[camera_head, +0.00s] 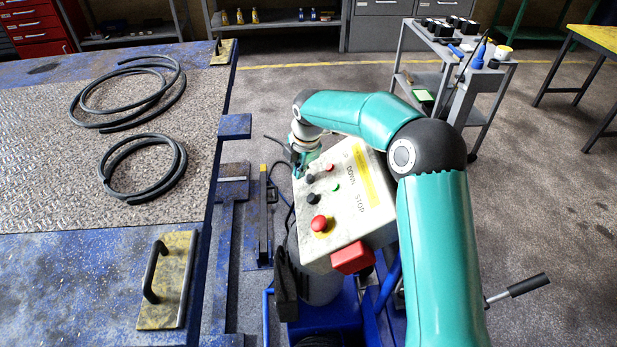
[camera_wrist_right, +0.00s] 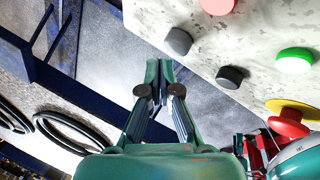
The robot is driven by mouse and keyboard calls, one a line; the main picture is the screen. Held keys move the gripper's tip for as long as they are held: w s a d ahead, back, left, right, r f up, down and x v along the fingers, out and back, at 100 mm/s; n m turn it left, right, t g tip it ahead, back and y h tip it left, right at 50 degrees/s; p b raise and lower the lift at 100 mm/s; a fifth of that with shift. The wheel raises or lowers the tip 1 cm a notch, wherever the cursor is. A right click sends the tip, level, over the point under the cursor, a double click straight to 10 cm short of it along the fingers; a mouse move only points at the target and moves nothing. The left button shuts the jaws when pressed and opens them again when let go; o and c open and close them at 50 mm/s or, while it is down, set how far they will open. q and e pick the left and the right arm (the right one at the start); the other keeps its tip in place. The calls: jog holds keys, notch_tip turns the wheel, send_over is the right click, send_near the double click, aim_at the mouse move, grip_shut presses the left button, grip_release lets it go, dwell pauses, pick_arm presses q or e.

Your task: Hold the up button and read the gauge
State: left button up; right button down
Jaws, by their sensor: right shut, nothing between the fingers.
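The off-white control box (camera_head: 343,205) bears two black buttons, a green button (camera_head: 335,187), a red button (camera_head: 329,167) and a red mushroom knob (camera_head: 319,223) on yellow. "DOWN" and "STOP" are legible; I see no "UP" label. The wrist view shows one black button (camera_wrist_right: 179,40) nearer the fingertips and another black button (camera_wrist_right: 231,76) closer to the knob (camera_wrist_right: 290,125). My right gripper (camera_head: 299,170) is at the box's far left edge; in the wrist view its fingertips (camera_wrist_right: 160,78) are shut, empty and apart from the buttons. No gauge is recognisable. My left gripper is not in view.
A blue lift platform (camera_head: 90,245) with coiled black hoses (camera_head: 145,165) fills the left. A red block (camera_head: 352,257) sits at the box's near edge. A tool trolley (camera_head: 450,75) stands behind. The floor at right is mostly clear.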

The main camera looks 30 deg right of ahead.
jog(key=shift+s+d+f+b, duration=0.3)
jog(key=shift+d+f, duration=0.2)
jog(key=shift+f, duration=0.2)
dwell(2.3)
jog(key=shift+r, duration=0.1)
dwell(0.4)
jog(key=shift+w+a+r+p, duration=0.3)
jog(key=shift+a+r+p, duration=0.2)
jog(key=shift+r+p, duration=0.2)
jog(key=a+r+p, duration=0.1)
jog(key=r+p, duration=0.1)
jog(key=w+a+r+p, duration=0.1)
jog(key=r, duration=0.1)
jog(key=shift+w+a+p, duration=0.2)
jog(key=shift+a+p, duration=0.2)
jog(key=shift+f, duration=0.1)
dwell(1.2)
